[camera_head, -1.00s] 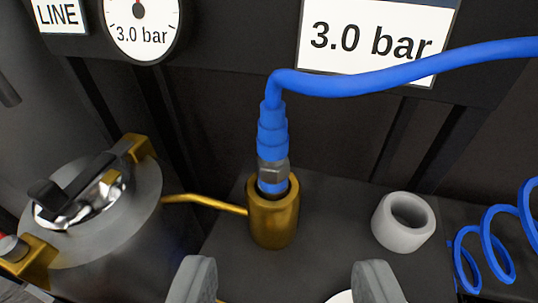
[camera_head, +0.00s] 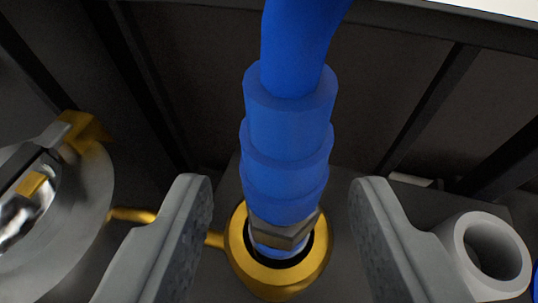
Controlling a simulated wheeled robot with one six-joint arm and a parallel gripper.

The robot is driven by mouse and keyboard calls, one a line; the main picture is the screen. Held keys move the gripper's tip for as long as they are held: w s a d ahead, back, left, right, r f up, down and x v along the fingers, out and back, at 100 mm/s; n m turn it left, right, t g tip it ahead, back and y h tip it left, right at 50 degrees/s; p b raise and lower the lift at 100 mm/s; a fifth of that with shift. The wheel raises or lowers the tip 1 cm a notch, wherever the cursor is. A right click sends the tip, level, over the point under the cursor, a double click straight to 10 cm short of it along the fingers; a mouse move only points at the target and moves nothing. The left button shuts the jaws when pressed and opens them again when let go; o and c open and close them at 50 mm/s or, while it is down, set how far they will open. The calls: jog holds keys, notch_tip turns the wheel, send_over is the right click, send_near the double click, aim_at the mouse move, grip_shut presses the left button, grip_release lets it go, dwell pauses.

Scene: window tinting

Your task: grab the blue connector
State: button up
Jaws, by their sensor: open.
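The blue connector (camera_head: 287,150) stands upright, with stepped blue collars and a grey metal hex nut near its lower end. Its lower end sits in the brass socket (camera_head: 275,277). A blue hose (camera_head: 297,35) leaves its top and runs out of the upper edge of the view. My gripper (camera_head: 280,185) is open, with one grey finger to the left of the connector and one to the right. There is a visible gap on each side in the picture, and neither finger appears to touch it.
A grey hollow cylinder (camera_head: 452,240) stands on the dark surface at the right, close beside my right finger. A round metal lid (camera_head: 85,200) with brass clamps is at the left. A brass pipe (camera_head: 133,215) runs from the left towards the socket. A dark panel is behind.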

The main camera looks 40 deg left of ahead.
jog(key=shift+x, duration=1.1)
jog(key=shift+c, duration=0.2)
grip_shut()
jog(key=shift+r, duration=0.1)
